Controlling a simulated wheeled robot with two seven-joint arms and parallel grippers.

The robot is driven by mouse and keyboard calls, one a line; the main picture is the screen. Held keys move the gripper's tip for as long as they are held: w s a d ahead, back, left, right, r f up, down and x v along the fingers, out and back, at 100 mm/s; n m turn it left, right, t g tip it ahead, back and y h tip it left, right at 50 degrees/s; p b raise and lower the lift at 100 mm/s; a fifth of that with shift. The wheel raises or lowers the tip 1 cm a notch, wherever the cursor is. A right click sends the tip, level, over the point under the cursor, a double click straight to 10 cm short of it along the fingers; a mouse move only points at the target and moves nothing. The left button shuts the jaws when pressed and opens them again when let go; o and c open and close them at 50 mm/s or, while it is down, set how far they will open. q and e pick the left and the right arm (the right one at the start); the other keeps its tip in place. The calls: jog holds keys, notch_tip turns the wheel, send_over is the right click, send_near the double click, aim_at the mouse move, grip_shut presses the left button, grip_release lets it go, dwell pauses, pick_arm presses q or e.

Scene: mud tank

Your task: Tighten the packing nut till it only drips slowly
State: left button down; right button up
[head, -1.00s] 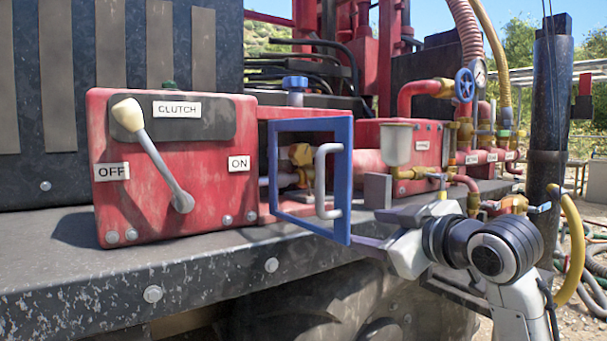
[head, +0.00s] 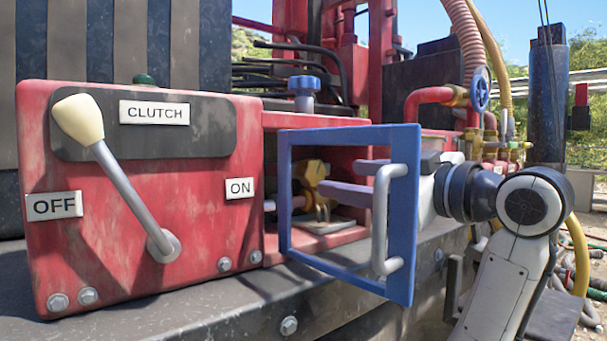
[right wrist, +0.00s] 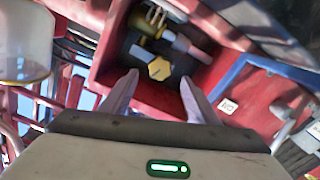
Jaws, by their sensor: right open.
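The packing nut seems to be the yellow-brass hex piece inside the open red box; it shows in the right wrist view (right wrist: 160,69) and as brass fittings in the head view (head: 312,172). My right gripper (head: 338,177) is open, its two fingers pointing left into the box mouth, seen through the blue door frame. In the right wrist view the fingers (right wrist: 158,82) stand apart, one either side of the nut and short of it, with nothing between them. Any dripping water is too small to see. My left gripper is not in view.
The blue-framed door (head: 402,240) with its grey handle (head: 380,215) stands open in front of my right fingers. Left of it is the red clutch box (head: 200,215) with a lever (head: 125,185). A blue-capped knob (head: 304,84) stands on the red box.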

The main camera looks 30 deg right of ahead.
jog(key=w, duration=0.6)
jog(key=w+a, duration=0.1)
jog(key=w, duration=0.1)
jog(key=shift+w, duration=0.4)
jog(key=shift+d, duration=0.1)
jog(key=c, duration=1)
